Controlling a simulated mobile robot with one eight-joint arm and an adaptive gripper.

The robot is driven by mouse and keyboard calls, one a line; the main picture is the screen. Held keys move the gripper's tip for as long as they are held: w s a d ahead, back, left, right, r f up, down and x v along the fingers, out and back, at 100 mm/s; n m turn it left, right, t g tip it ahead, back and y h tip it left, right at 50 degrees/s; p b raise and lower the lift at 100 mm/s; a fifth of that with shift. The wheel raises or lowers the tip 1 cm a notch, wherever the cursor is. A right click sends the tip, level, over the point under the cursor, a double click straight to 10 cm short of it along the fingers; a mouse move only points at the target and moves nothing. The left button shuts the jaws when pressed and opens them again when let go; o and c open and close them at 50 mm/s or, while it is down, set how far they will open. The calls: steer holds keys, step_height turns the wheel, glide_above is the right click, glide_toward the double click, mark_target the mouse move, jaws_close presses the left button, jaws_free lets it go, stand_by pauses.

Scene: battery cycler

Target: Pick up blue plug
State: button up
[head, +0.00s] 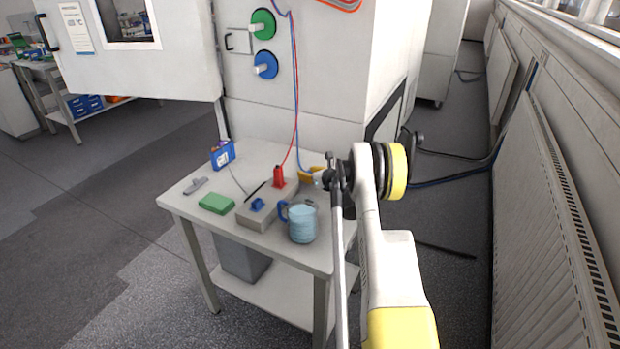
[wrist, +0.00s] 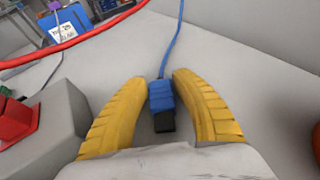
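The blue plug (wrist: 161,97) with a black end lies on the grey table top in the wrist view, its blue cable running up and away from it. My gripper (wrist: 159,82) is open, with one yellow finger on each side of the plug. A narrow gap shows at the left finger; whether the right finger touches the plug I cannot tell. In the head view my gripper (head: 312,175) is low over the table's right back part, and the plug is not clearly visible there.
A grey box (head: 250,217) with a red plug (head: 278,177) stands left of my gripper. A light-blue mug (head: 302,224), a green block (head: 216,203) and a blue box (head: 222,155) are on the table (head: 181,206). A red cable (wrist: 95,36) crosses the wrist view. The cabinet (head: 330,80) stands behind.

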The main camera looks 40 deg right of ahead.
mark_target(308, 171)
jaws_close()
steer(key=shift+r, duration=0.1)
steer(key=shift+r, duration=0.2)
step_height(308, 171, up, 4)
steer(key=shift+f+p, duration=0.15)
steer(key=shift+p, duration=0.95)
steer(key=s+a+r+p, duration=0.3)
steer(key=s+a+r, duration=0.2)
steer(key=s, duration=0.5)
steer(key=shift+a+r, duration=0.35)
steer(key=shift+r, duration=0.5)
